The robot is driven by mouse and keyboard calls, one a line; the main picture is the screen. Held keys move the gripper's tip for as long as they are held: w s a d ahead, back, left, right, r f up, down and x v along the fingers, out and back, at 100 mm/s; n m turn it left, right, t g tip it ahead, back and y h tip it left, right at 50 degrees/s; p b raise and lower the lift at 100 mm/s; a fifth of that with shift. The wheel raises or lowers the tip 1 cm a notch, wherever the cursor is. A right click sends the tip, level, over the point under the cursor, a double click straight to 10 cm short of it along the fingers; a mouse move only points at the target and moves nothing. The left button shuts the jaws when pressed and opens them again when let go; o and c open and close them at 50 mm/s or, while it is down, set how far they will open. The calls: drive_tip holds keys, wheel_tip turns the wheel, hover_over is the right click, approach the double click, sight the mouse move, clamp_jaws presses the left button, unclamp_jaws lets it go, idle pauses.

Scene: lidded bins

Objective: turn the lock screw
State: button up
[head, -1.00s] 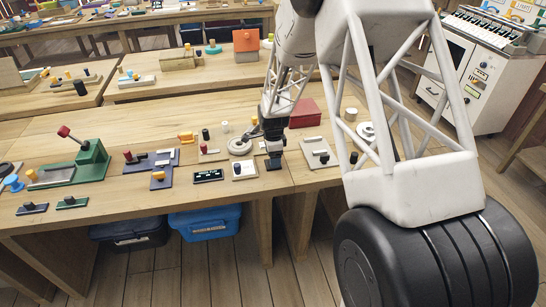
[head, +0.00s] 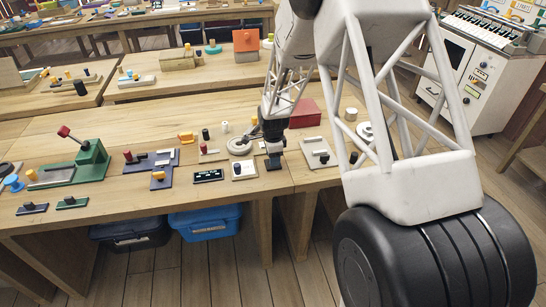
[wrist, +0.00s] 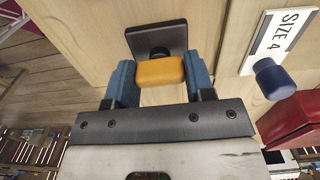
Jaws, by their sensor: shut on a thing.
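The lock screw, a yellow-orange block-shaped head (wrist: 162,71) above a dark grey square plate (wrist: 158,40), shows in the wrist view. My gripper (wrist: 160,82) is shut on it, with one blue finger against each side. The plate lies on the wooden table beyond the fingers, and a dark round stem shows between plate and head. In the head view my gripper (head: 273,147) points down over the small dark plate (head: 273,163) near the table's front edge. The screw head cannot be made out there.
In the wrist view a "SIZE 4" sign (wrist: 278,38), a blue knob (wrist: 273,78) and a red box (wrist: 294,120) stand to the right.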

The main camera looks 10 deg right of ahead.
drive_tip(key=shift+n, duration=0.3)
drive_tip(key=n, duration=0.8)
drive_tip(key=shift+n, duration=0.4)
drive_tip(key=n, duration=0.4)
drive_tip(key=shift+n, duration=2.2)
drive_tip(key=o, duration=0.9)
